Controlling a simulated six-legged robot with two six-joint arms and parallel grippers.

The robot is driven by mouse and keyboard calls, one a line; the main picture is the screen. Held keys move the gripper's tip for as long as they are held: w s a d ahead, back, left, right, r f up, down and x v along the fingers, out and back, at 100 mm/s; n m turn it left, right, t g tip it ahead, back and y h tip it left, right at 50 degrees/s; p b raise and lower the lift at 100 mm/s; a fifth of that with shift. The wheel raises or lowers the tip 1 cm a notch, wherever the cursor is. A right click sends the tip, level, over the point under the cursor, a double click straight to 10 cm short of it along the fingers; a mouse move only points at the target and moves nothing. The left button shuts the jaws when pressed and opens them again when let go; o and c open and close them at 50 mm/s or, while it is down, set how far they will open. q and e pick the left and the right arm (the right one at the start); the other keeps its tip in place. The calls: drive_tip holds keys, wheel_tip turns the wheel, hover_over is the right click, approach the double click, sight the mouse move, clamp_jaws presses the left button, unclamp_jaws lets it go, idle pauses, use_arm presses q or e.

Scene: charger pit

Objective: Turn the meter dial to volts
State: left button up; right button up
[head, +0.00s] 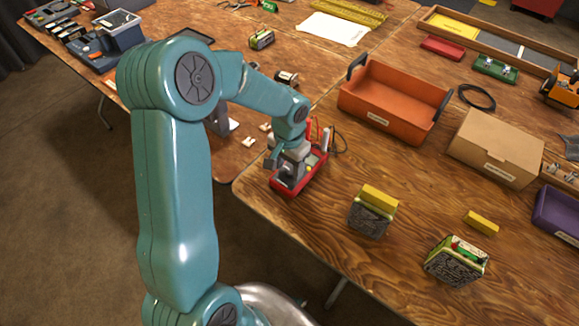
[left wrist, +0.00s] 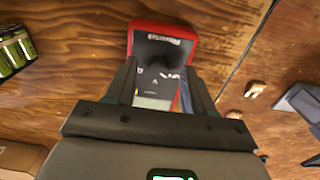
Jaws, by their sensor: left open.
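The red meter (head: 318,172) lies on the wooden table near its front corner. In the left wrist view the meter (left wrist: 163,28) shows its red rim, a dark face with small white marks, and a pale area between my fingers. My left gripper (head: 284,166) is over the meter in the head view and hides much of its face. In the left wrist view my left gripper (left wrist: 160,78) is open, with one finger on each side of the meter's face. I cannot make out the dial's setting. My right gripper is not in view.
An orange bin (head: 395,100) and a cardboard box (head: 497,148) stand behind and to the right. Two blocky modules, one topped with yellow (head: 372,212) and one with a green edge (head: 456,261), stand to the right.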

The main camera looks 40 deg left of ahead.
use_arm(q)
drive_tip(key=shift+f, duration=0.4)
drive_tip(key=shift+w+d+f, duration=0.1)
drive_tip(key=shift+w+f, duration=0.05)
drive_tip(key=shift+w, duration=0.05)
drive_tip(key=shift+s, duration=0.1)
drive_tip(key=shift+c, duration=0.9)
clamp_jaws()
drive_tip(key=m, duration=0.5)
drive_tip(key=shift+m+p, duration=0.3)
drive_tip(key=shift+m, duration=0.1)
drive_tip(key=m+p, duration=0.1)
drive_tip(key=m, duration=0.4)
drive_tip(key=shift+m, duration=0.4)
